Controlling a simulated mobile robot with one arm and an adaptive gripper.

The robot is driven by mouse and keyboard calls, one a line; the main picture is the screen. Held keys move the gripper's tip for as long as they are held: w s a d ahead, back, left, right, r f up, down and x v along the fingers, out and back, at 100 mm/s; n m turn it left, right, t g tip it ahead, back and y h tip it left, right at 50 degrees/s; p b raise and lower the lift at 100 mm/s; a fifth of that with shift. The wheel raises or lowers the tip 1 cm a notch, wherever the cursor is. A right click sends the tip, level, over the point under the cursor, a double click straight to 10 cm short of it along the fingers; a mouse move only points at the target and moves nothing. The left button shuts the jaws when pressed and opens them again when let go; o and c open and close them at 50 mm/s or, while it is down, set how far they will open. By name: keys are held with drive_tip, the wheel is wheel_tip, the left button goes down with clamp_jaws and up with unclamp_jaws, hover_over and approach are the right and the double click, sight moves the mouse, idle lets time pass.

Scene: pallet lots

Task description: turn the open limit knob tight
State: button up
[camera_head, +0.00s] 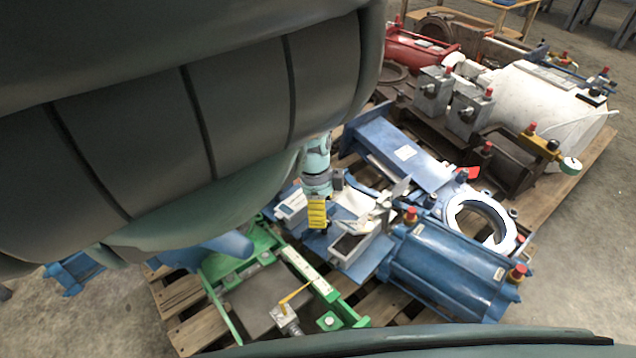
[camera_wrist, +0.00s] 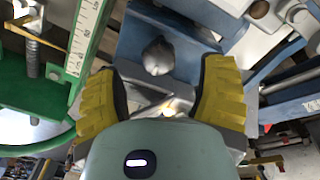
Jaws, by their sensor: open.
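My gripper (camera_head: 317,214) points down over the blue and white equipment in the middle of the pallet in the head view. In the wrist view its two yellow ribbed fingers (camera_wrist: 161,95) are spread apart, with nothing held between them. A rounded grey metal knob (camera_wrist: 158,56) stands on a blue-grey plate, ahead of the gap between the fingertips and not touching either finger. It may be the open limit knob; no label on it is legible. In the head view I cannot make out this knob near the gripper.
A green frame with a white scale (camera_wrist: 86,35) and a threaded rod (camera_wrist: 33,45) lies close left of the fingers. In the head view a blue cylinder (camera_head: 445,268) is at the right and a yellow-handled valve (camera_head: 286,318) below. My arm hides the upper left.

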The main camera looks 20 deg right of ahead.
drive_tip(key=r, duration=0.6)
drive_tip(key=shift+w+a+r, duration=0.3)
drive_tip(key=shift+w+a, duration=0.05)
drive_tip(key=shift+w+r, duration=0.25)
drive_tip(key=shift+r, duration=0.65)
